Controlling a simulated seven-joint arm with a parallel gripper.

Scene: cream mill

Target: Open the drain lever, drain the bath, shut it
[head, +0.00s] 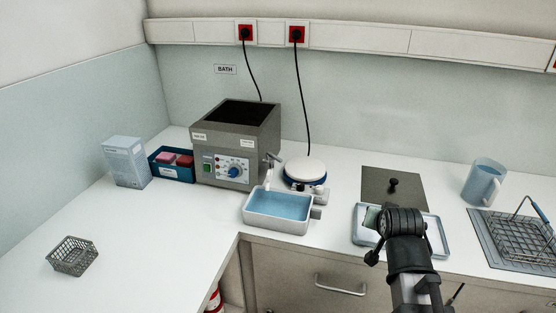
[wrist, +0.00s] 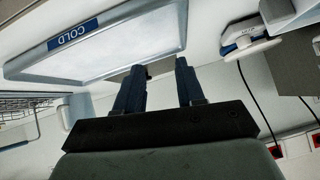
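The bath (head: 252,118) is a grey metal box with a dark open top and a front panel with a blue dial, at the back left of the counter in the head view. A small grey lever or tap (head: 272,158) sits at its right front side; its exact setting is too small to tell. Below it stands a pale tub (head: 280,228) holding blue liquid. The liquid level inside the bath is hidden. My gripper is right of the tub in the head view, over the white tray. In the wrist view my gripper (wrist: 160,75) has its fingers apart with nothing between them.
A white tray labelled COLD (wrist: 25,72) lies below my gripper. A hotplate (head: 305,168), a dark plate with black knob (head: 410,180), a blue jug (head: 483,182) and a wire basket (head: 520,240) stand around. A small basket (head: 72,256) is left; the left counter is mostly clear.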

